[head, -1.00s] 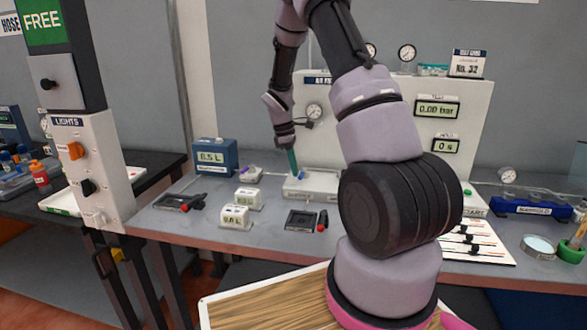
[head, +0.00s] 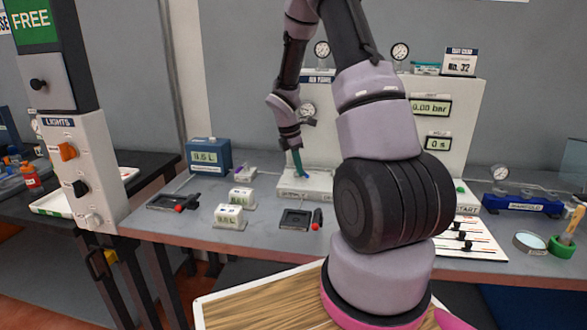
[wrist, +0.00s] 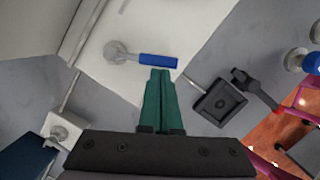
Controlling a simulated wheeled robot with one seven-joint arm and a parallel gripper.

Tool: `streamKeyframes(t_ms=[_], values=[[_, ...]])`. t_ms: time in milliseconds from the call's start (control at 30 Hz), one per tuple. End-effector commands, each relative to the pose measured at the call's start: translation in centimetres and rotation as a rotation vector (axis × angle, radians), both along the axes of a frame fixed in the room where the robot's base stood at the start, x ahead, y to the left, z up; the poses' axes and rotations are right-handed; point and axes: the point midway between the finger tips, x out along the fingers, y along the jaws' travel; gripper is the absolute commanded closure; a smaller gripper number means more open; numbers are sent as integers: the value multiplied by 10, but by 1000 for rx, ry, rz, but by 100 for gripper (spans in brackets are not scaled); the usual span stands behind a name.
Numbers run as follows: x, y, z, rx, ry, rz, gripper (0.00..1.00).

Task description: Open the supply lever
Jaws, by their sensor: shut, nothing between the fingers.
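The supply lever, a blue handle (wrist: 158,61) on a round grey pivot, shows in the wrist view on a white block (wrist: 128,55). It lies sideways, with its free end to the right of the pivot. My gripper (wrist: 161,72) has green fingers shut together with nothing between them. The fingertips are at the near long side of the handle, close to its middle. I cannot tell whether they touch it. In the head view my gripper (head: 300,173) points down at the low white block (head: 308,188) in front of the gauge panel; the handle is hardly visible there.
A black square holder with a red-knobbed lever (head: 300,219) stands right of the block in the wrist view. Small white displays (head: 229,214) and a blue box (head: 208,154) stand to the left. Another blue handle (wrist: 312,62) is at the wrist view's right edge.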

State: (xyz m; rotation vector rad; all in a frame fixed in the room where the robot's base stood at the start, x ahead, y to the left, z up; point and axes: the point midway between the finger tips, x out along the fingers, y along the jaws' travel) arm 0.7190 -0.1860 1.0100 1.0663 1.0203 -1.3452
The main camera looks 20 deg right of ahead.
Motion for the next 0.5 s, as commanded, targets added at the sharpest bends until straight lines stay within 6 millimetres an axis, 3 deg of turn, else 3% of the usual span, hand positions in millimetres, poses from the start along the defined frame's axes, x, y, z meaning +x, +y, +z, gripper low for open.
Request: streamKeyframes(t_ms=[500], values=[[-6,-36,0,1,0,486,100]])
